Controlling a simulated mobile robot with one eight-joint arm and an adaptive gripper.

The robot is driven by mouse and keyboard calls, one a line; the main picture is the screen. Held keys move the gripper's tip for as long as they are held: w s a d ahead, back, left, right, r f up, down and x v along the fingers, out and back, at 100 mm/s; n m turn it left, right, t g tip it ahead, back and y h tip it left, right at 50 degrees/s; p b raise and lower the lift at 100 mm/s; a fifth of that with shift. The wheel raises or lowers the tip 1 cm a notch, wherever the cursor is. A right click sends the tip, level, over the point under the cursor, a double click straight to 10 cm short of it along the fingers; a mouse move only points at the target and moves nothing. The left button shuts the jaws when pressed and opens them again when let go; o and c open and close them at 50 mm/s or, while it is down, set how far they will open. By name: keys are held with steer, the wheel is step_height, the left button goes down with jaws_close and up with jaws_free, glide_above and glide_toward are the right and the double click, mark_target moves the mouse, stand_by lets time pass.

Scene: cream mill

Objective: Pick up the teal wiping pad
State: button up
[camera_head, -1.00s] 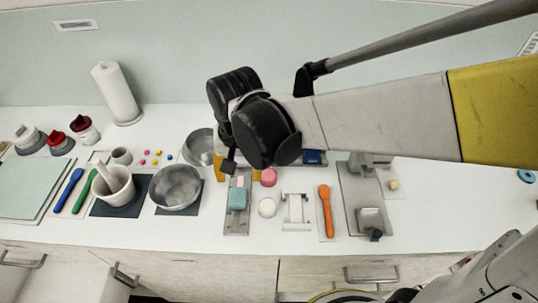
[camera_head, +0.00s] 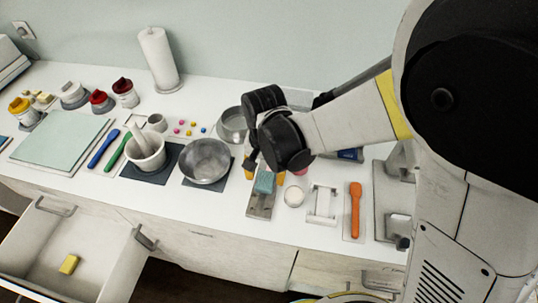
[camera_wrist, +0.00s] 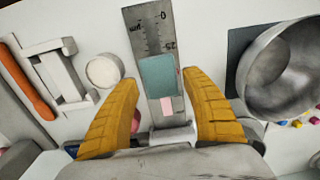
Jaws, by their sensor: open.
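The teal wiping pad (camera_head: 264,183) lies on a grey metal gauge plate (camera_head: 261,207) on the counter. In the wrist view the pad (camera_wrist: 158,76) sits on the marked plate (camera_wrist: 143,24), with a small pink piece (camera_wrist: 167,106) beside its near end. My gripper (camera_wrist: 160,84) is open, its two yellow fingers on either side of the plate and pad. The fingers show a gap on both sides of the pad. In the head view my gripper's dark wrist hides much of the fingers.
A metal bowl (camera_head: 206,162) stands left of the plate. A white round jar (camera_head: 294,196), a white stand (camera_head: 321,204) and an orange spatula (camera_head: 354,208) lie to the right. An open drawer (camera_head: 103,272) holds a yellow block (camera_head: 69,264).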

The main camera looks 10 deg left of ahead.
mark_target(271, 180)
step_height(271, 180, down, 2)
steer(key=shift+w+f, duration=0.1)
steer(key=shift+f, duration=0.15)
steer(key=c, duration=0.7)
steer(key=shift+r, duration=0.1)
steer(key=shift+r, duration=0.55)
steer(key=r+p, duration=0.1)
steer(key=r, duration=0.1)
steer(key=d+r, duration=0.1)
steer(key=r, duration=0.1)
steer(key=shift+d+p, duration=0.2)
steer(key=shift+p, duration=0.2)
steer(key=d+r, duration=0.2)
steer(key=d, duration=0.1)
steer(key=d+r+p, duration=0.1)
steer(key=d+r, duration=0.1)
steer(key=d, duration=0.1)
steer(key=s+d+r+p, duration=0.1)
steer(key=d, duration=0.3)
steer(key=shift+s+d+r, duration=0.1)
steer(key=shift+r, duration=0.3)
